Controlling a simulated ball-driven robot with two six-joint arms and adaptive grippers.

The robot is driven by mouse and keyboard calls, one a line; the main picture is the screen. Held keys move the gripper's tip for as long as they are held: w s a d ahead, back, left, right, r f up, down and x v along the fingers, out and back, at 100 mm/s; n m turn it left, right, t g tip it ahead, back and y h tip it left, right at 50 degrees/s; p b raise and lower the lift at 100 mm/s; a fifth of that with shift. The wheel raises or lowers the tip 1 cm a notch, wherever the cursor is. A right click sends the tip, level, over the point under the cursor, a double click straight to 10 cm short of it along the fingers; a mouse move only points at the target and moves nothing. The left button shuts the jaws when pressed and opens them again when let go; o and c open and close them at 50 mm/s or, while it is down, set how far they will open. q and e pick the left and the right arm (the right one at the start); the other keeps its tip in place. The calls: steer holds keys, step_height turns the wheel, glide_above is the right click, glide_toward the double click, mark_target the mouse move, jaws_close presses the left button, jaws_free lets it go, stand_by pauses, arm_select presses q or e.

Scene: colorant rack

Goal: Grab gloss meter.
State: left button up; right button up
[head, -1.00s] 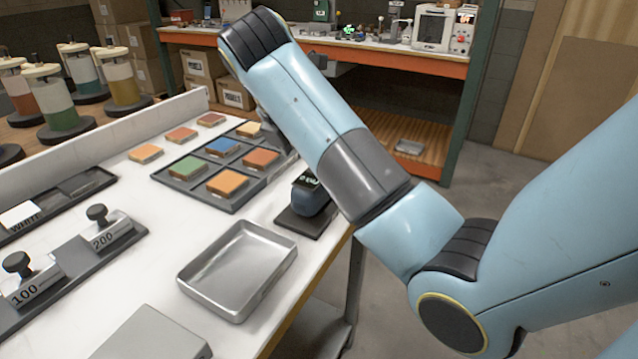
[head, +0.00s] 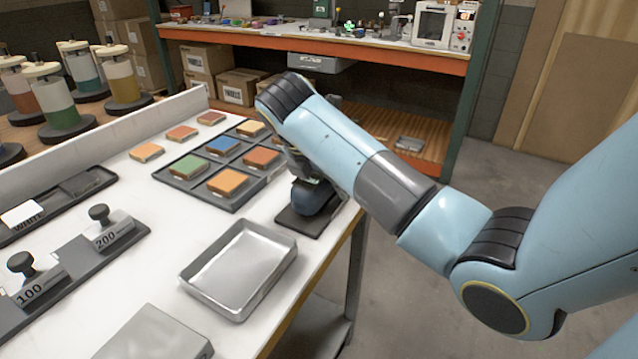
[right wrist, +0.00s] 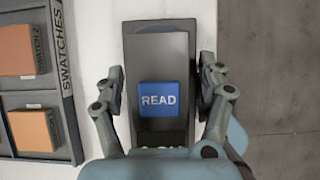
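The gloss meter (head: 314,200) is a small dark blue device on a dark pad (head: 296,223) near the table's right edge. In the right wrist view its grey top (right wrist: 157,60) shows a blue READ button (right wrist: 158,99). Its lower end there is partly hidden by my gripper. My right gripper (head: 308,178) is over the meter in the head view, partly hidden behind my own arm. In the right wrist view my right gripper (right wrist: 162,78) is open, with one finger on each side of the meter. I cannot tell whether they touch it. My left gripper is out of view.
A swatch tray (head: 202,205) with several coloured blocks lies left of the meter. An empty metal tray (head: 212,306) stands in front of it. Weights marked 100 (head: 40,284) and 200 (head: 112,233) sit at the left. Open floor lies beyond the table's right edge.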

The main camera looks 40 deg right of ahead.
steer(key=c, duration=1.4)
steer(key=shift+w+r, duration=0.1)
steer(key=shift+r, duration=0.05)
